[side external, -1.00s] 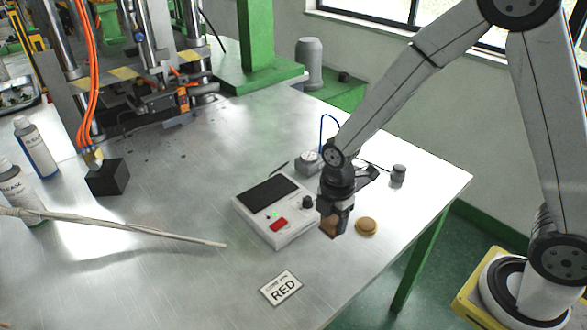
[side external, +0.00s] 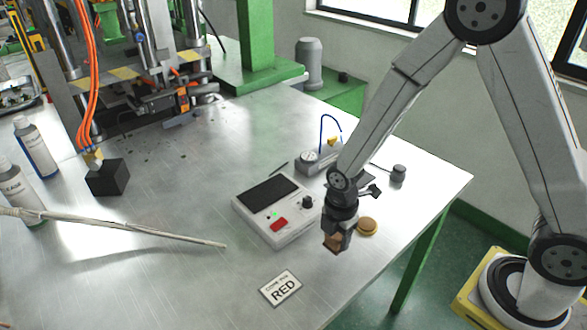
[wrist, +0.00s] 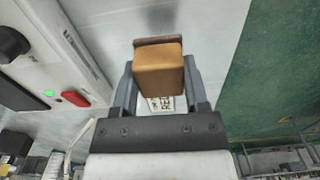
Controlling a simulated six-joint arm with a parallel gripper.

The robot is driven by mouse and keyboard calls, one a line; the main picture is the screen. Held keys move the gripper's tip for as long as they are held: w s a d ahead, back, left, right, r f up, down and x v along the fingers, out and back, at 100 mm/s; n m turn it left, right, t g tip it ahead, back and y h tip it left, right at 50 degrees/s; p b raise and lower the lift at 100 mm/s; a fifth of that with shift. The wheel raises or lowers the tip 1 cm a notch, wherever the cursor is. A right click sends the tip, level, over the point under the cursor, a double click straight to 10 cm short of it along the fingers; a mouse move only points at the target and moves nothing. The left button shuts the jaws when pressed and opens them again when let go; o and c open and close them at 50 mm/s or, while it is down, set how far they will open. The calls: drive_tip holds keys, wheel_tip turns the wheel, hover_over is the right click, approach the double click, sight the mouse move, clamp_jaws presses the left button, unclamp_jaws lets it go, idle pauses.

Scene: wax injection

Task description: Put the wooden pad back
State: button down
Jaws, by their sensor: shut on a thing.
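My gripper (side external: 338,240) is shut on a brown wooden pad, a block whose lower part shows between the fingers (side external: 333,247). In the wrist view the pad (wrist: 158,68) sits between both fingers, with a darker brown strip along its far edge. In the side view the gripper points down over the front right of the metal table, beside the control box. I cannot tell whether the pad touches the table. A round tan disc (side external: 367,226) lies on the table just right of the gripper.
A white control box (side external: 283,228) with a red button stands left of the gripper. A card reading RED (side external: 282,288) lies in front. A gauge unit (side external: 309,160) and a small grey cylinder (side external: 398,173) stand behind. The table's right edge is close.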

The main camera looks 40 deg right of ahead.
sight(335, 246)
drive_tip(key=shift+f, duration=0.15)
drive_tip(key=shift+f, duration=1.7)
drive_tip(key=shift+f, duration=0.1)
drive_tip(key=shift+c, duration=0.5)
unclamp_jaws()
drive_tip(key=shift+r, duration=6.15)
